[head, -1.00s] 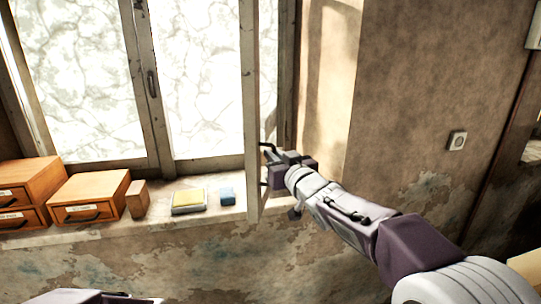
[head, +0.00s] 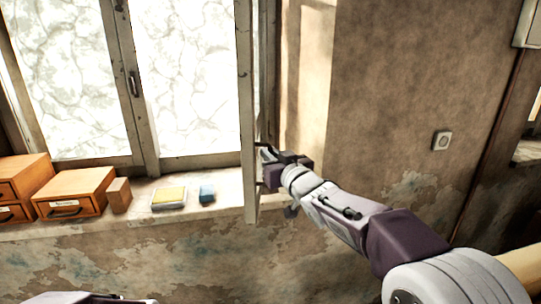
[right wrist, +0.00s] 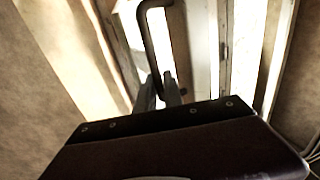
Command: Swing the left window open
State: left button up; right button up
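The window has a left pane (head: 70,85) that sits flat in its frame, with a dark handle (head: 132,82) on its right stile. To its right, a sash (head: 248,120) stands out from the wall, seen nearly edge-on. My right gripper (head: 268,157) is at the right side of this sash. In the right wrist view, a dark curved handle (right wrist: 156,38) runs down between the fingertips of the right gripper (right wrist: 160,88), which look closed on it. My left arm shows only as a sliver at the bottom left; its gripper is out of view.
On the sill stand wooden drawer boxes (head: 74,193), a small wooden block (head: 119,195), a yellow-topped pad (head: 169,198) and a blue block (head: 207,193). A wall switch (head: 442,141) is at the right. Bare wall lies right of the sash.

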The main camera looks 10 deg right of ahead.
jog(key=o, duration=0.3)
jog(key=shift+r, duration=0.3)
jog(key=shift+o, duration=0.2)
jog(key=shift+w+f, duration=0.15)
jog(key=shift+f, duration=0.1)
jog(key=b+v, duration=0.1)
jog(key=v, duration=0.8)
